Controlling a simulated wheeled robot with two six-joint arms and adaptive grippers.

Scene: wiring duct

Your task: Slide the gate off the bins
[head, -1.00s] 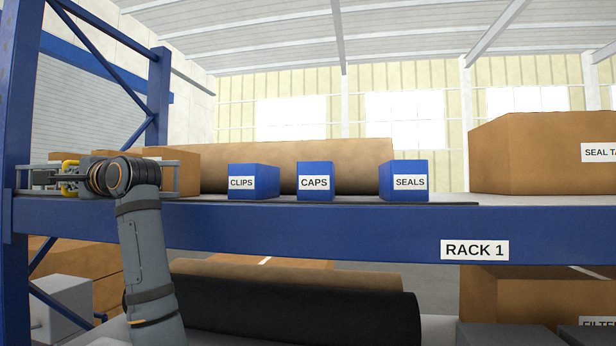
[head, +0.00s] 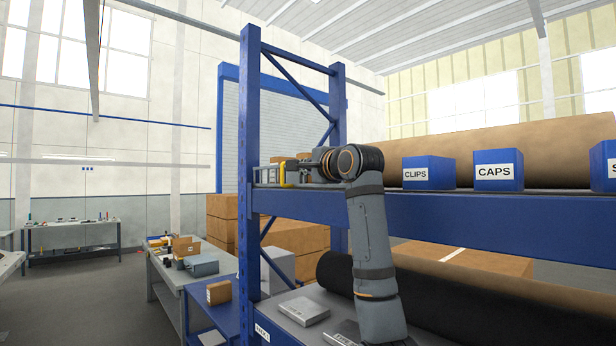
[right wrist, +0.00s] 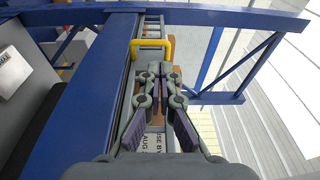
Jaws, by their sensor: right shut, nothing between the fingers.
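The gate, a grey ladder-like frame (head: 267,175), stands at the left end of the upper shelf by the blue upright. Its yellow handle (head: 283,174) also shows in the right wrist view (right wrist: 172,47). The blue bins CLIPS (head: 429,181), CAPS (head: 499,186) and SEALS (head: 604,185), cut off by the picture edge, stand to the right, clear of the gate. My right gripper (head: 302,171) points left towards the handle. In the right wrist view my right gripper (right wrist: 160,68) is shut and empty, just short of the handle. My left gripper is not in view.
The rack's blue upright (head: 249,170) stands at the left and the blue shelf beam (head: 470,215) runs below the bins. A large brown roll (head: 560,140) lies behind the bins. A workbench (head: 165,275) stands to the left with open floor beyond.

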